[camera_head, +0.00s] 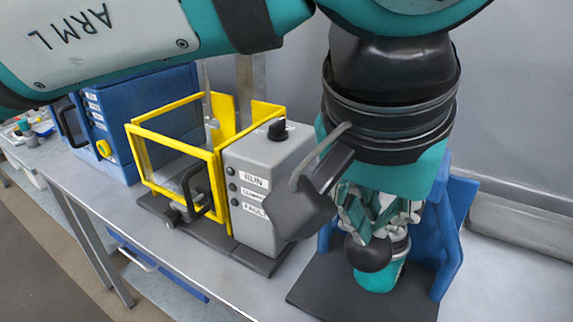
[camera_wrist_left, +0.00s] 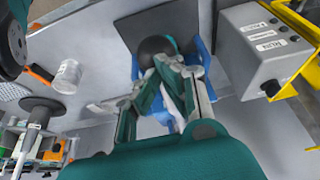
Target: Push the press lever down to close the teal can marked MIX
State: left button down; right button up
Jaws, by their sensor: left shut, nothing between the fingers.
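My left gripper (camera_head: 376,215) is shut and empty, pointing down over the press. A black ball knob (camera_head: 369,254) of the press lever is right at its fingertips; it also shows in the left wrist view (camera_wrist_left: 156,47) just ahead of the closed fingers (camera_wrist_left: 166,76). I cannot tell whether they touch. The teal can (camera_head: 379,277) stands under the knob on the dark base plate (camera_head: 345,301), partly covered; its MIX mark is not readable. The blue press frame (camera_head: 457,229) stands behind and beside the can. The lever arm is mostly hidden by my gripper. My right gripper is not in view.
A grey control box (camera_head: 257,185) with a black knob stands left of the press, beside a yellow guard frame (camera_head: 170,145). A blue machine (camera_head: 110,120) is farther left. The left wrist view shows a clear cup (camera_wrist_left: 67,76) and an orange-handled tool (camera_wrist_left: 40,73) on the bench.

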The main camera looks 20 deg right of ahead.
pick_arm(q)
jog(key=shift+f, duration=0.3)
jog(key=shift+r, duration=0.15)
